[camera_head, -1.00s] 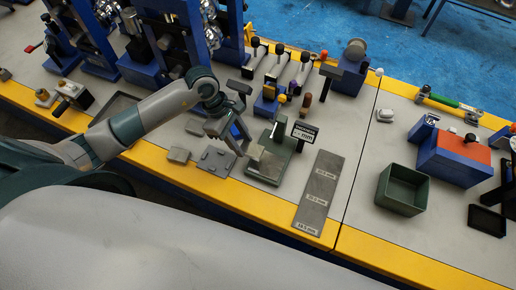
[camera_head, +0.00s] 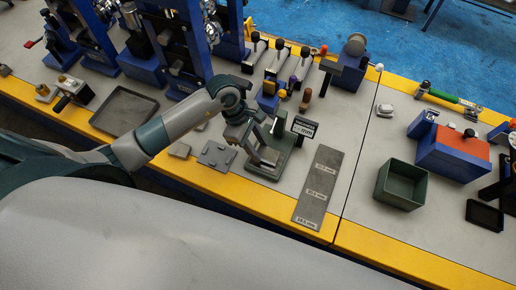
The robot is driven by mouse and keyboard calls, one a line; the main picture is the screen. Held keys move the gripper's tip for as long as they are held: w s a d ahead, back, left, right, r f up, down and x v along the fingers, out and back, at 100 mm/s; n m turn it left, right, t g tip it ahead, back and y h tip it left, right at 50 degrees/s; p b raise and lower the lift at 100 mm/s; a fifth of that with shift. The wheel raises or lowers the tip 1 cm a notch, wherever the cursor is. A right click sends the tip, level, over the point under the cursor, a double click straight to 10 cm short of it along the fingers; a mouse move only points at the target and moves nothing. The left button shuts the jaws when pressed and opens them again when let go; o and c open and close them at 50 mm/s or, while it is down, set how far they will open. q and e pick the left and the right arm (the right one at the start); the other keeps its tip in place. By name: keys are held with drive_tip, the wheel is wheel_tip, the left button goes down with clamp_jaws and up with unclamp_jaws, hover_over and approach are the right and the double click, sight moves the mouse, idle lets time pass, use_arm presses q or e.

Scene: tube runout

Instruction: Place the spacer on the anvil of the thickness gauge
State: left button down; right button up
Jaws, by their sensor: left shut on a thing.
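The thickness gauge has a green base (camera_head: 262,172), an upright column and a small readout (camera_head: 304,127) marked mm. Its pale anvil area (camera_head: 268,155) shows low on the base, partly behind my gripper. My left gripper (camera_head: 259,145) reaches in from the left and is over the left part of the gauge, above the anvil area. It is shut on the spacer, which is small and mostly hidden by the fingers, so I cannot tell whether it touches the anvil. My right gripper is not in view.
A grey holder plate (camera_head: 217,156) and a small grey block (camera_head: 180,150) lie left of the gauge. A long grey marked plate (camera_head: 320,190) lies to its right. A green bin (camera_head: 402,186) stands further right. Several levers stand behind the gauge.

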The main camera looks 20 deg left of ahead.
use_arm(q)
drive_tip(key=shift+f, duration=0.5)
drive_tip(key=shift+f, duration=0.15)
drive_tip(key=c, duration=1.2)
unclamp_jaws()
